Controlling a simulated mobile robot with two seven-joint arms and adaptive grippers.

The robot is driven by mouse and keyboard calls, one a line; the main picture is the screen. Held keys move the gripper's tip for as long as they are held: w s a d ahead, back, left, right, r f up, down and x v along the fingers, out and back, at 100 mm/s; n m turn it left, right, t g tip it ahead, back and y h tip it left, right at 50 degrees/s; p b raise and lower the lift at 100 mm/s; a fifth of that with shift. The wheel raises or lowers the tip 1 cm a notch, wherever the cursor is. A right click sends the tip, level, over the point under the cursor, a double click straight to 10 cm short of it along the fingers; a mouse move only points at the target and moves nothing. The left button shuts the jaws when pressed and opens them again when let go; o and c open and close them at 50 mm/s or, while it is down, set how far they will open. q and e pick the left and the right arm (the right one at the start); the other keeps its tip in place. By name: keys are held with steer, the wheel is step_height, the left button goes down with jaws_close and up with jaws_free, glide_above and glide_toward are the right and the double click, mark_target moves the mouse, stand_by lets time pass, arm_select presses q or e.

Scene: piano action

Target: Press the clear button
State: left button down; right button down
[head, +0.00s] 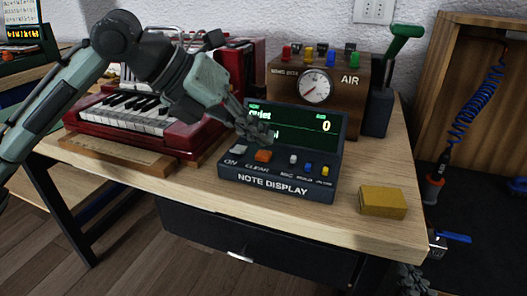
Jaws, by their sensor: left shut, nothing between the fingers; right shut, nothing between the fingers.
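The note display (277,190) is a dark box with a green screen, standing on the wooden table. Its orange button (263,155) is above a label that appears to read CLEAR, on the left part of the panel. My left gripper (262,136) is shut and empty, just above and behind the orange button in the picture. It covers part of the screen; I cannot tell whether it touches the panel. A grey button (242,149) sits left of the orange one. My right gripper (413,281) is shut, low at the right beyond the table's front edge, partly cut off.
A red accordion (180,138) with piano keys stands left, under my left arm. A brown air box (347,97) with a gauge and a green-handled lever (403,42) stand behind. A yellow block (383,202) lies right of the display. The table (385,165) is bare around the block.

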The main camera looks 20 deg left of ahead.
mark_target(259, 154)
stand_by(0.7)
arm_select(q)
steer(key=shift+f, duration=0.4)
steer(key=shift+f, duration=0.45)
stand_by(0.4)
steer(key=shift+r, duration=0.1)
steer(key=shift+r+p, duration=0.75)
steer(key=shift+r, duration=0.1)
step_height(259, 154, up, 5)
steer(key=p, duration=0.5)
stand_by(0.7)
